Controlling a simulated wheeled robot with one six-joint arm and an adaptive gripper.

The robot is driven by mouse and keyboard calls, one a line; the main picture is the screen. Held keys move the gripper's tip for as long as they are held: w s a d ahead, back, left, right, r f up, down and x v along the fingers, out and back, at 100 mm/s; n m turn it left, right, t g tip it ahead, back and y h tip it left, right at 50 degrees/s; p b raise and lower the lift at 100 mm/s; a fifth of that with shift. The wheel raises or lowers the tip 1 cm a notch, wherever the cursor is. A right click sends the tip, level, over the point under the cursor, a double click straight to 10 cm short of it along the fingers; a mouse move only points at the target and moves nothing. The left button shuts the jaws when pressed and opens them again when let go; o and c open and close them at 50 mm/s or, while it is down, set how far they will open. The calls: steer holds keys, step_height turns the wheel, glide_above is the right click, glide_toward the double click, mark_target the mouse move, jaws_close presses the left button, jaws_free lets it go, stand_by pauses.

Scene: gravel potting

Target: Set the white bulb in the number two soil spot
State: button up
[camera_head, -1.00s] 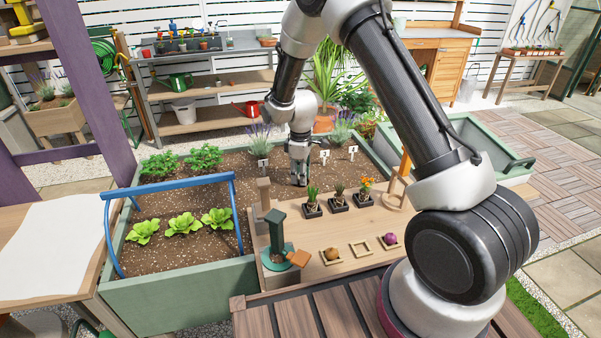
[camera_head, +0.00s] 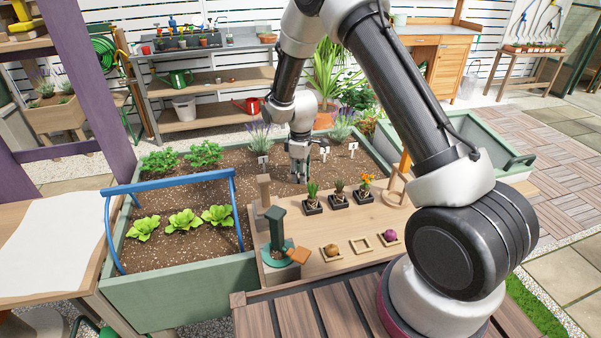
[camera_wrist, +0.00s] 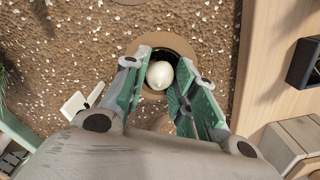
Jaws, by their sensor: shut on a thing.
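The white bulb (camera_wrist: 160,75) is between the green finger pads of my gripper (camera_wrist: 158,82) in the wrist view, and the gripper is shut on it. The bulb sits over a round soil spot with a tan rim (camera_wrist: 176,41) and a dark middle. I cannot tell from this angle whether the bulb touches the soil. In the head view my gripper (camera_head: 299,176) points down over the soil bed (camera_head: 205,200), near the small white number markers (camera_head: 354,147). The bulb is hidden there, and the number of the spot below is not readable.
A wooden board (camera_head: 335,225) in front holds several potted plants, a brown bulb (camera_head: 331,249), a purple bulb (camera_head: 389,236) and an empty square holder (camera_head: 361,246) between them. Lettuces (camera_head: 184,223) grow under a blue hoop (camera_head: 170,186).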

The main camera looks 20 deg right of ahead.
steer(key=shift+f, duration=0.1)
steer(key=o, duration=1.3)
steer(key=shift+c, duration=0.2)
steer(key=shift+r, duration=4.5)
